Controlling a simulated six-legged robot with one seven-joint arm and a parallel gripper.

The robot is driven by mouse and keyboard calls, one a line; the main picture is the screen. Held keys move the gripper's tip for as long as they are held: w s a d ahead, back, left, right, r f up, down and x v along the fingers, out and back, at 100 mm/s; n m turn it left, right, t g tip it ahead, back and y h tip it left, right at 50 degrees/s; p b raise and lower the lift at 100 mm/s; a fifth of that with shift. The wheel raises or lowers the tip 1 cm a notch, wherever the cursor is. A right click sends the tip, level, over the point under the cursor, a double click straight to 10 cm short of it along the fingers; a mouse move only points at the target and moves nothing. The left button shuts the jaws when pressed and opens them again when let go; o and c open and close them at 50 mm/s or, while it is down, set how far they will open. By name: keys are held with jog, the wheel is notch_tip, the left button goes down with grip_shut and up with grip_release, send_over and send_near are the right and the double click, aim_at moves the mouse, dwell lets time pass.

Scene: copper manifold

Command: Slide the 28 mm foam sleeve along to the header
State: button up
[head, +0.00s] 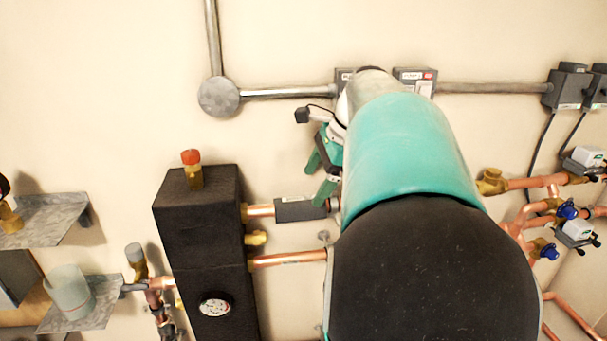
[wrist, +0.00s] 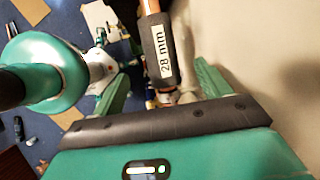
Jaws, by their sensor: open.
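The 28 mm foam sleeve (head: 300,209) is a dark tube around the upper horizontal copper pipe (head: 261,211). In the head view, a short bare stretch of pipe shows between its left end and the black header (head: 201,222). In the wrist view the sleeve (wrist: 161,52) shows its white "28 mm" label. My gripper (head: 319,176) is open, its green fingers just above the sleeve's right part in the head view. In the wrist view my gripper (wrist: 161,70) has a finger on each side of the sleeve, with gaps. My arm hides the pipe farther right.
A second copper pipe (head: 290,258) runs below, with a brass fitting (head: 256,238) between. A grey conduit (head: 290,93) crosses the wall above. Shelves stand at left, one with a pale cup (head: 70,292). Copper pipes with blue-handled valves (head: 566,209) are at right.

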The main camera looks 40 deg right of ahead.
aim_at(282, 203)
jog(key=x, duration=0.7)
jog(key=shift+s, duration=0.2)
jog(key=c, duration=1.1)
jog(key=shift+o, duration=0.2)
jog(key=shift+w+a, duration=0.35)
jog(key=shift+w+a, duration=0.15)
jog(key=shift+a, duration=0.15)
jog(key=shift+w+a, duration=0.2)
jog(key=shift+a, duration=0.05)
jog(key=shift+w+a, duration=0.4)
jog(key=shift+a, duration=0.2)
jog(key=shift+w+a, duration=0.35)
jog(key=shift+a, duration=0.2)
